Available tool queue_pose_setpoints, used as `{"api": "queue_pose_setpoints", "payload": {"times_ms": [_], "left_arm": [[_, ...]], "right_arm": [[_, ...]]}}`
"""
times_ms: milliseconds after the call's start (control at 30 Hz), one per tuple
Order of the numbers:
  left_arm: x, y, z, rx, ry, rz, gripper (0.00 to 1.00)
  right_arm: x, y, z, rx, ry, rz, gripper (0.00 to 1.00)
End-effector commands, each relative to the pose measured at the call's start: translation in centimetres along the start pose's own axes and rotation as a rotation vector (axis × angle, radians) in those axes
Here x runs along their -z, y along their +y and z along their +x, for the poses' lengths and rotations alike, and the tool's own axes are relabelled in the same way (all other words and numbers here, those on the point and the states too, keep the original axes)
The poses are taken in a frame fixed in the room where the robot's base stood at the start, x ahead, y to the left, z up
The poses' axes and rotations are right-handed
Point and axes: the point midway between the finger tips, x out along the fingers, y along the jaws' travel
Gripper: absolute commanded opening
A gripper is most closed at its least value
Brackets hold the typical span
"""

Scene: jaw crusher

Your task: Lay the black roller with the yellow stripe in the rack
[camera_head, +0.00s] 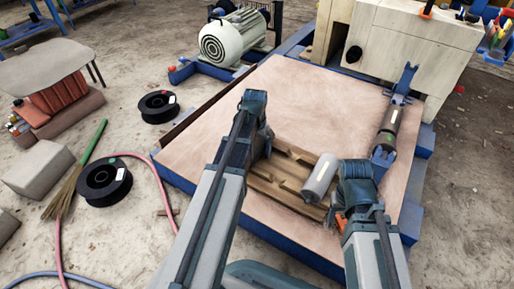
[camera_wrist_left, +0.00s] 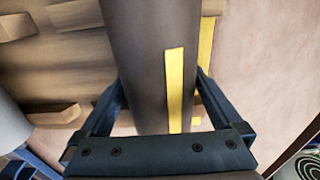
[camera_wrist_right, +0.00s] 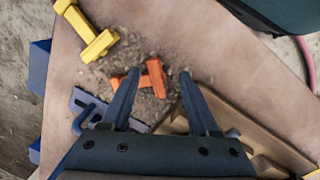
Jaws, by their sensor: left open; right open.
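The black roller with the yellow stripe (camera_wrist_left: 145,60) fills the middle of the left wrist view, between the spread fingers of my left gripper (camera_wrist_left: 160,85). I cannot tell whether the fingers touch it. In the head view my left gripper (camera_head: 265,142) is at the far left of the wooden rack (camera_head: 262,187), and my arm hides the roller. The rack's boards (camera_wrist_left: 40,60) also show in the left wrist view. A grey roller (camera_head: 320,178) lies at the rack's right side. My right gripper (camera_head: 343,217) is open and empty, pointing down right of the rack.
Under my right gripper lie loose dirt, orange pieces (camera_wrist_right: 155,78) and a yellow piece (camera_wrist_right: 88,32). A dark cylinder with blue ends (camera_head: 391,120) stands at the sheet's right. Beige machine blocks (camera_head: 408,45) rise behind. The sheet (camera_head: 310,105) is clear beyond the rack.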

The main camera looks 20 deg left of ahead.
Motion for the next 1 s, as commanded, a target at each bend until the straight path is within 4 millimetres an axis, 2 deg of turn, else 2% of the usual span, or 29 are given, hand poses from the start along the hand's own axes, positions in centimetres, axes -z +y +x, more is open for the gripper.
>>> {"api": "queue_pose_setpoints", "payload": {"times_ms": [167,367,1000], "left_arm": [[0.0,0.0,-0.9,0.0,0.0,0.0,1.0],[0.0,0.0,-3.1,0.0,0.0,0.0,1.0],[0.0,0.0,-12.7,0.0,0.0,0.0,1.0]], "right_arm": [[-0.1,0.1,-0.9,0.0,-0.001,0.0,0.61],[-0.2,0.3,-3.1,0.0,-0.002,0.0,0.61],[-0.7,1.3,-12.6,-0.001,-0.004,-0.016,0.61]]}}
